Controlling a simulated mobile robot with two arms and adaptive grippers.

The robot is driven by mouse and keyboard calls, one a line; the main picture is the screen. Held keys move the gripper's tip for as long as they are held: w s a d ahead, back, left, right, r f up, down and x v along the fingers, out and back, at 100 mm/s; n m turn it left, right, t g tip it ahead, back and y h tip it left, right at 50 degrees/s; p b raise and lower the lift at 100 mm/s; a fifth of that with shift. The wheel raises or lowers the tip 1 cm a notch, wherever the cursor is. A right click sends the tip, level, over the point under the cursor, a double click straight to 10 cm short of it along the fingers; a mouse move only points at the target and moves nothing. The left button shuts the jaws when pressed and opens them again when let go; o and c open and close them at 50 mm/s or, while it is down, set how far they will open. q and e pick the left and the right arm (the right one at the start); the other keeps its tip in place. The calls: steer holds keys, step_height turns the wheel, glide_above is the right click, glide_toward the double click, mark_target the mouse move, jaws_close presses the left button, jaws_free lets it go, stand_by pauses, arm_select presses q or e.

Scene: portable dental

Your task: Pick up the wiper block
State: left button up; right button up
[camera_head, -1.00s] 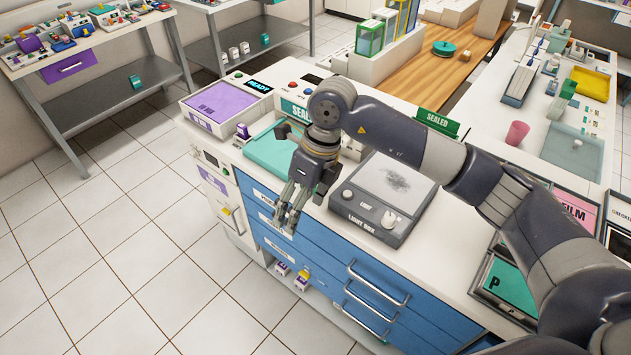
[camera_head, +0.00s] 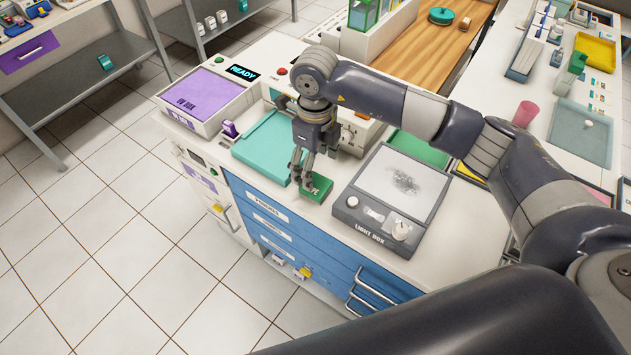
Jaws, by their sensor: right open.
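A small green block (camera_head: 318,189), which I take to be the wiper block, lies on the white counter between the teal tray and the light box. It has a pale mark on top. My right gripper (camera_head: 303,176) points down at the block's left end, open, with its fingertips beside or over it. I cannot tell whether they touch it. The fingers hide part of the block's left side. My left gripper is not in view.
The teal tray (camera_head: 252,150) lies left of the block and the light box (camera_head: 378,225) stands close on its right. A small purple item (camera_head: 230,130) stands left of the tray. The blue drawer front (camera_head: 290,232) drops away at the counter's near edge.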

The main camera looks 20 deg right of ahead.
mark_target(316, 184)
steer(key=shift+s+f, duration=0.1)
steer(key=shift+f, duration=0.45)
step_height(316, 184, down, 4)
steer(key=p, duration=0.2)
steer(key=shift+d+f+p, duration=0.1)
steer(key=shift+f+p, duration=0.1)
steer(key=shift+p, duration=0.15)
steer(key=shift+f, duration=0.35)
steer(key=shift+c, duration=0.6)
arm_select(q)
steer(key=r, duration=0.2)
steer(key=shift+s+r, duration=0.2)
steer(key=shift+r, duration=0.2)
arm_select(e)
steer(key=c, duration=1)
